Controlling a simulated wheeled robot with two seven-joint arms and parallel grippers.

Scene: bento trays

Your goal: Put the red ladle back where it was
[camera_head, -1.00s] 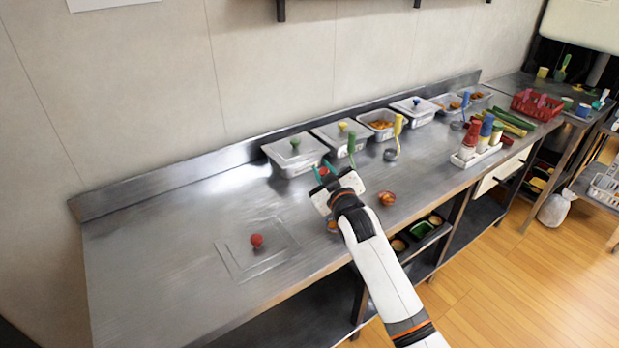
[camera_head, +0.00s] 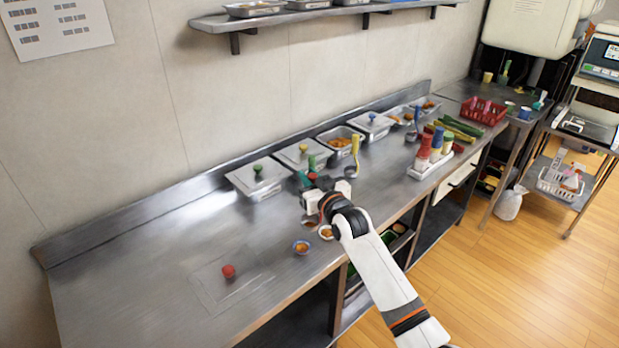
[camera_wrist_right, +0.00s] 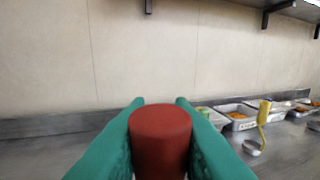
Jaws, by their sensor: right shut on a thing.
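My right gripper (camera_head: 313,182) with teal fingers is over the middle of the steel counter, just in front of the green-handled ladle (camera_head: 312,161). In the right wrist view its fingers are shut on a red cylindrical handle end (camera_wrist_right: 161,135), taken as the red ladle; only a bit of red shows in the head view. A flat square lid (camera_head: 208,292) with a red knob (camera_head: 229,271) lies in the counter at the left. My left gripper is not in view.
Bottles (camera_head: 424,152) stand at the right.

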